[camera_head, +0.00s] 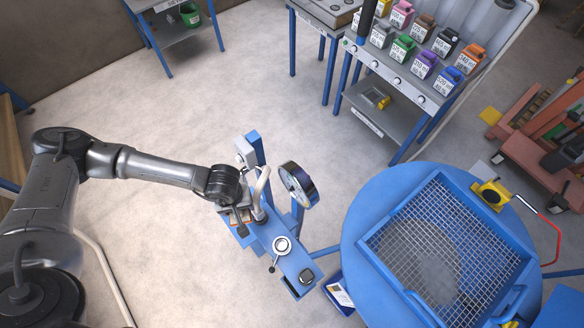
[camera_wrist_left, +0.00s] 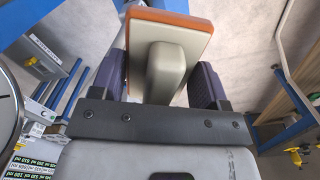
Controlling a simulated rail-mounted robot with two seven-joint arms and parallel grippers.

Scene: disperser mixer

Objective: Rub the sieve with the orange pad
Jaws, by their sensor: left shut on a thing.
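The orange pad (camera_wrist_left: 160,22) is a cream block with an orange layer along its far edge, and it fills the top middle of the left wrist view. My left gripper (camera_wrist_left: 160,78) is shut on its pale handle, with a dark finger on either side. In the head view my left gripper (camera_head: 240,222) is small and partly hidden by its wrist, beside the blue stand. The sieve (camera_head: 410,228) is a wire mesh in a blue square frame on a round blue drum at the right. A greyish round patch shows through the mesh. The gripper and pad are well left of the sieve. My right gripper is not in view.
A blue stand (camera_head: 285,258) with a round dial (camera_head: 298,184) and upright posts stands between my left arm and the sieve. A bench of coloured canisters (camera_head: 408,70) stands behind. Open floor lies left of the stand.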

